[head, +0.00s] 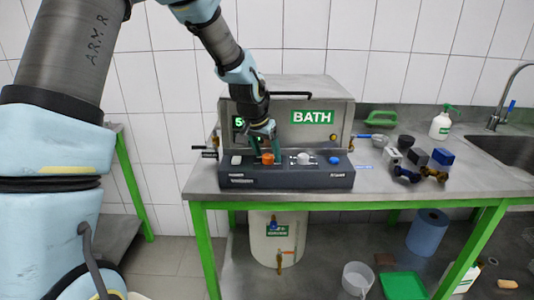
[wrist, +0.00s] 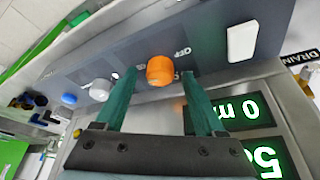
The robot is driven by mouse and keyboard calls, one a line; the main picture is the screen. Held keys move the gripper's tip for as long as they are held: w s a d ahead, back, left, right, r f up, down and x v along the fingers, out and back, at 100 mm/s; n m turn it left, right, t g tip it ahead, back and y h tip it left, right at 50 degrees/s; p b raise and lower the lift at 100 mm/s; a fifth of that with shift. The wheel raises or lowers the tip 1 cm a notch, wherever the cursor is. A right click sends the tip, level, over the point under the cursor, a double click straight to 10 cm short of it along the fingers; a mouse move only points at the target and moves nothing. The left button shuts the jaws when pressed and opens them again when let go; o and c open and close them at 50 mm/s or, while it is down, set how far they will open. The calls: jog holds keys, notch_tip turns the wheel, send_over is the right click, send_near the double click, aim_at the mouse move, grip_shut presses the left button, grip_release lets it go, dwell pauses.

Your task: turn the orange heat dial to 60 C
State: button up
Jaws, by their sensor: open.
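The orange heat dial (head: 268,158) is on the dark control panel at the front of the bath unit. My gripper (head: 266,153) is at the panel with its two green fingers spread around the dial. In the wrist view the orange dial (wrist: 160,71) sits between the open fingertips of my gripper (wrist: 158,74). A small gap shows on each side, and I cannot tell whether a finger touches it. The green display (wrist: 264,160) is partly cut off and shows a 5 first; my gripper hides part of it in the head view.
A white knob (head: 303,158) and a blue knob (head: 334,160) are to the right of the dial. A white switch (head: 237,160) is to its left. Several blocks and fittings lie on the bench at right.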

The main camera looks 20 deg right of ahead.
jog(key=b+v, duration=0.2)
jog(key=v, duration=0.8)
jog(key=shift+r, duration=0.3)
jog(key=shift+a, duration=0.1)
jog(key=a+f+n+y, duration=0.2)
jog(key=a+f+n, duration=0.2)
jog(key=a, duration=1.2)
jog(key=s+a+f+n, duration=0.2)
jog(key=s+a+n, duration=0.1)
jog(key=a, duration=0.5)
jog(key=s+a+f+n+g+y, duration=0.1)
jog(key=s+a+f+n, duration=0.2)
jog(key=s+a, duration=0.3)
jog(key=a, duration=0.3)
jog(key=shift+s+y, duration=0.25)
jog(key=shift+y, duration=0.05)
jog(key=shift+a, duration=0.1)
